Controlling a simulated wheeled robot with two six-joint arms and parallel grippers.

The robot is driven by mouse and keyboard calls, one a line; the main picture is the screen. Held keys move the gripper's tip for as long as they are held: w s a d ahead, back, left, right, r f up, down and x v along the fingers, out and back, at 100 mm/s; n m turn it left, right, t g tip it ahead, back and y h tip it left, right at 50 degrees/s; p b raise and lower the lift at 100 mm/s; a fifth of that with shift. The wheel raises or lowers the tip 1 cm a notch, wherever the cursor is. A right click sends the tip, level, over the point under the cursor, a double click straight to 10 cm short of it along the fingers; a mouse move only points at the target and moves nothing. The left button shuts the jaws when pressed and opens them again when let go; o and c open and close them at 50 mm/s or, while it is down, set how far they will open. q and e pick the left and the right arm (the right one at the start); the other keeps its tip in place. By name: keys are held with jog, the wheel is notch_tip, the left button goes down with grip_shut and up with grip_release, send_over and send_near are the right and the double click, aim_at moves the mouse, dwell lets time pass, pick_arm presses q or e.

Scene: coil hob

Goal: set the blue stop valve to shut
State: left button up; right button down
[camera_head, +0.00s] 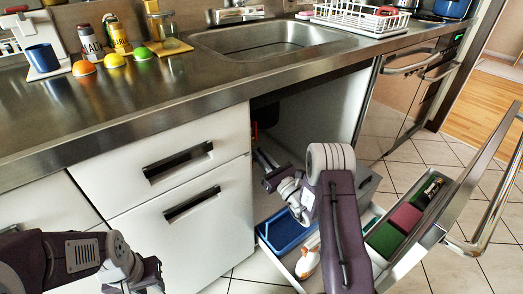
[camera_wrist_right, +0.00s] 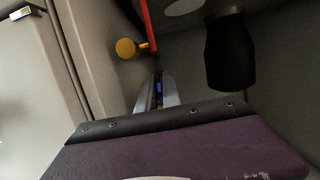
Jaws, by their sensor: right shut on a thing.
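My right arm reaches over the pulled-out drawer into the dark space under the sink. In the head view my right gripper (camera_head: 259,154) is small and what it holds cannot be made out. In the right wrist view the gripper (camera_wrist_right: 158,95) is shut on a small blue piece between its fingertips, which I take to be the blue stop valve (camera_wrist_right: 158,88). Most of the valve is hidden by the fingers, so its handle's angle cannot be told. My left gripper (camera_head: 152,275) hangs low in front of the cabinet fronts, away from the valve.
In the right wrist view a yellow knob (camera_wrist_right: 126,48) and a red pipe (camera_wrist_right: 147,25) are just beyond the fingers; a black cylinder (camera_wrist_right: 230,55) hangs at right. The sink (camera_head: 270,38) is above.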

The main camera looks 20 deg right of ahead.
jog(key=w+g+h+p, duration=0.1)
jog(key=g+p, duration=0.1)
jog(key=p, duration=0.2)
jog(key=w+r+g+p, duration=0.1)
jog(key=g+p, duration=0.1)
jog(key=p, duration=0.3)
jog(key=w+a+g+h+p, duration=0.1)
jog(key=g+p, duration=0.2)
jog(key=p, duration=0.2)
jog(key=shift+r+h, duration=0.3)
jog(key=shift+r, duration=0.1)
jog(key=shift+w+a+f+g+h+p, duration=0.2)
jog(key=shift+w+f+g+h+p, duration=0.15)
jog(key=shift+g+p, duration=0.65)
jog(key=c, duration=1.5)
grip_release()
jog(key=shift+f, duration=0.1)
